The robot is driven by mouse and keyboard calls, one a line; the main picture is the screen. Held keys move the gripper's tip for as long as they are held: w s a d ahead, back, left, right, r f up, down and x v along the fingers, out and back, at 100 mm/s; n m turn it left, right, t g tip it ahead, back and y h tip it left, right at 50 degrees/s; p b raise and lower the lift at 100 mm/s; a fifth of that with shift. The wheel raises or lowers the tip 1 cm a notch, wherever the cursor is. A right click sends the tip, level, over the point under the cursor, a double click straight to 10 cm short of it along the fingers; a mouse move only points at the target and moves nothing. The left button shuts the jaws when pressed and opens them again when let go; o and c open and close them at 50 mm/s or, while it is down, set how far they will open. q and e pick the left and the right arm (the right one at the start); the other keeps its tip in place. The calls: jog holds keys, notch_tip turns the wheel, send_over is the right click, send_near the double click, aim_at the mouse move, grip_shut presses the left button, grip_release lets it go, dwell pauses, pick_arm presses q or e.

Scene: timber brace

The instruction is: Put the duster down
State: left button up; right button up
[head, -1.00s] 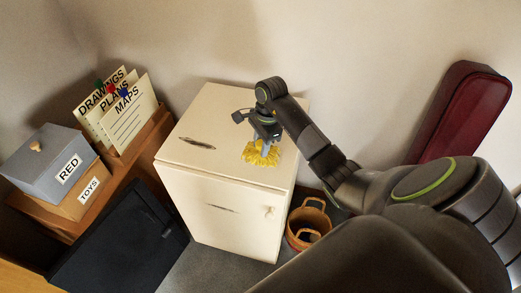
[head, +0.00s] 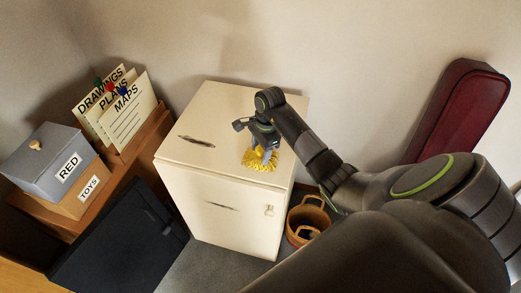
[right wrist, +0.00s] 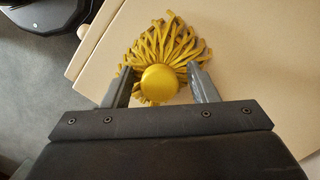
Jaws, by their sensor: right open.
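The duster has yellow strands and a round yellow knob. In the head view the duster (head: 258,161) is at the top of the cream cabinet (head: 222,108), near its front right edge. In the right wrist view the duster (right wrist: 172,52) shows with its knob between the fingers. My right gripper (head: 264,146) is directly over the duster; in the right wrist view its two fingers (right wrist: 160,80) stand apart on either side of the knob, open, with a gap visible. The strands spread out on the cabinet top. My left gripper is not in view.
A brown basket (head: 307,221) stands on the floor right of the cabinet. A dark red case (head: 458,112) leans on the wall. On the left are a grey box (head: 50,165) and upright cards (head: 125,108). The cabinet top left of the duster is mostly clear.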

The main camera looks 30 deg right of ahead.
jog(key=shift+r, duration=0.1)
jog(key=shift+r, duration=0.25)
jog(key=r, duration=0.2)
jog(key=d+r+b, duration=0.1)
jog(key=r, duration=0.4)
jog(key=shift+d+r+b, duration=0.15)
jog(key=shift+b, duration=0.15)
jog(key=shift+d+r+p, duration=0.15)
jog(key=shift+r+p, duration=0.8)
jog(key=shift+r, duration=0.1)
jog(key=shift+d+r+p, duration=0.1)
jog(key=shift+r+p, duration=0.8)
jog(key=shift+r, duration=0.15)
